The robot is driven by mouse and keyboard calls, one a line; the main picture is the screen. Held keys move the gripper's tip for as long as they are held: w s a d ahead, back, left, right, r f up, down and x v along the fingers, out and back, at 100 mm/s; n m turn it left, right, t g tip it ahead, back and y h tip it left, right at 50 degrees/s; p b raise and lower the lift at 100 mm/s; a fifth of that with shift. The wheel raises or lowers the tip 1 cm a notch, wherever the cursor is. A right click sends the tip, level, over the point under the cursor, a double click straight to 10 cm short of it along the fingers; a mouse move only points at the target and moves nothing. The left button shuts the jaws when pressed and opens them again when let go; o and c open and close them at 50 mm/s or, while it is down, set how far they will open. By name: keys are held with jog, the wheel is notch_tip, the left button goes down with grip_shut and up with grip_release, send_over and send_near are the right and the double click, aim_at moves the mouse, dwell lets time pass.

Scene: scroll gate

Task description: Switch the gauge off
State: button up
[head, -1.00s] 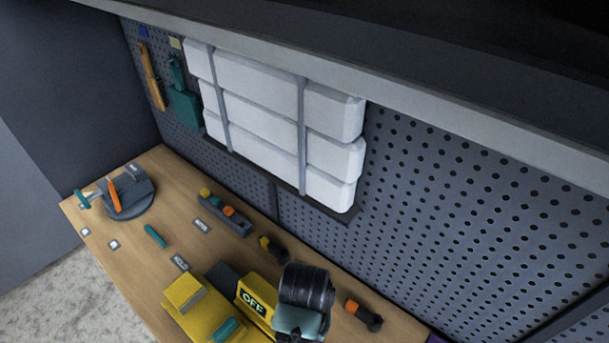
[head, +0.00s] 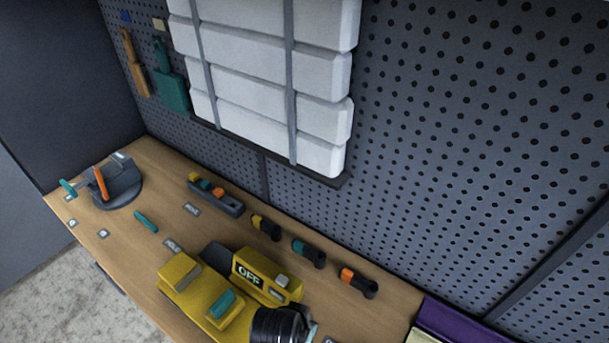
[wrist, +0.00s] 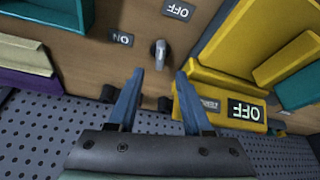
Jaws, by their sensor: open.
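A yellow device (head: 180,273) stands on the bench, with a teal block (head: 221,304) on it and a yellow box (head: 283,283) behind whose dark panel reads OFF. The panel (wrist: 244,110) shows upside down in the wrist view. In that view a small grey lever switch (wrist: 160,50) stands on the bench between an ON label (wrist: 120,39) and an OFF label (wrist: 178,10). My gripper (wrist: 159,74) is open and empty, its fingertips just short of the lever on either side. In the head view my wrist hides the lever and fingers.
A pegboard (head: 440,130) rises behind the bench (head: 130,230), with strapped white packs (head: 270,75) on it. Yellow (head: 266,228), teal (head: 309,253) and orange-ended (head: 357,281) tools lie along the back. A purple item (head: 450,322) is at right. A round vise-like base (head: 118,190) stands far left.

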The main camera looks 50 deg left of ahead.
jog(key=x, duration=0.6)
jog(key=shift+f, duration=0.25)
jog(key=shift+w, duration=0.1)
grip_shut()
